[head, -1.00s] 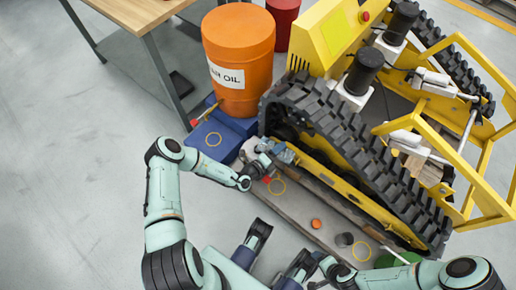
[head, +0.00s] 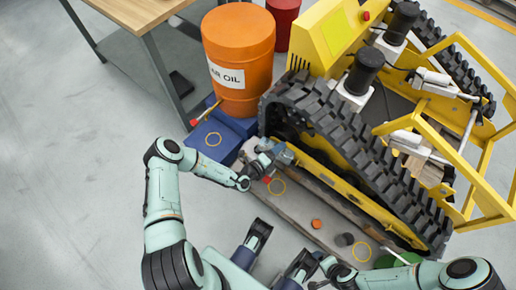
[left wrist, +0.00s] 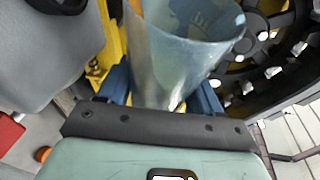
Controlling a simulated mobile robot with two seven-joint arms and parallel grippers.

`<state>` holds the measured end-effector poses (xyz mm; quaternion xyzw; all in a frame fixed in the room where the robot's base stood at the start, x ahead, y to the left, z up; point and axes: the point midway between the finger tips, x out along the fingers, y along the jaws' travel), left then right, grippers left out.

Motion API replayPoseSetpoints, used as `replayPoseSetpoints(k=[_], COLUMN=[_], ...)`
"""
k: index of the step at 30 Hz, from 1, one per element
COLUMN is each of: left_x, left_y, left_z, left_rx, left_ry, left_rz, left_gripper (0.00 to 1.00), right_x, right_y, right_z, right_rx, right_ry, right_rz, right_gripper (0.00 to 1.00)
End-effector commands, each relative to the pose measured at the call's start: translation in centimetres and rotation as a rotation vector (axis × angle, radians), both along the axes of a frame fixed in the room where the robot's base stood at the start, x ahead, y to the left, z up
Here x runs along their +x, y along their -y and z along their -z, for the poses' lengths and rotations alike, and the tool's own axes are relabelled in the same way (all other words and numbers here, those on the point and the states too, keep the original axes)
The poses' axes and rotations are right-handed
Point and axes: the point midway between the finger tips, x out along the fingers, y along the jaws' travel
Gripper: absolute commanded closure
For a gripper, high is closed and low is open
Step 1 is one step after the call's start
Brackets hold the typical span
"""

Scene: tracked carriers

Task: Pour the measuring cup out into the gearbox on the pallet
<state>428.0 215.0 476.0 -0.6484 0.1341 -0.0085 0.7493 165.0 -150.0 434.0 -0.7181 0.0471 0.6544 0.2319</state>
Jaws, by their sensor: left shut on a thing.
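The measuring cup (left wrist: 180,50) is a clear, bluish tapered vessel with faint markings; it is tilted in the left wrist view, and I cannot tell its contents. My left gripper (left wrist: 160,95) is shut on it, with blue fingers on either side. In the head view the cup (head: 284,155) is small, beside my left gripper (head: 265,163). The grey gearbox (left wrist: 45,65) fills the left of the wrist view, with a dark round part at its top. In the head view the gearbox (head: 249,148) is partly hidden behind the gripper. My right gripper (head: 318,276) is barely visible at the bottom.
The grey-brown pallet (head: 300,208) runs along the yellow tracked carrier (head: 330,45), whose black track stands close to the cup. An orange cap (head: 316,223), a dark cylinder (head: 344,240) and a red piece (head: 267,180) lie along it. An orange oil drum (head: 240,60) stands behind.

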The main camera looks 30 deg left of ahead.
Motion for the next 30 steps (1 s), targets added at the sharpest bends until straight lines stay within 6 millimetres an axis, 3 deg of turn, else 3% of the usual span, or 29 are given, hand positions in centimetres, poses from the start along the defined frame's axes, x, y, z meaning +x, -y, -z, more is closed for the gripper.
replayPoseSetpoints(k=[30], left_x=[0.00], left_y=[-0.06], left_z=[-0.19], left_rx=[-0.038], left_ry=[0.008], left_rz=[0.000], left_gripper=[0.75], right_x=[0.24], right_y=[0.12], right_z=[0.16], right_rx=[-0.002], right_ry=[0.006], right_rz=[0.003], right_gripper=[0.21])
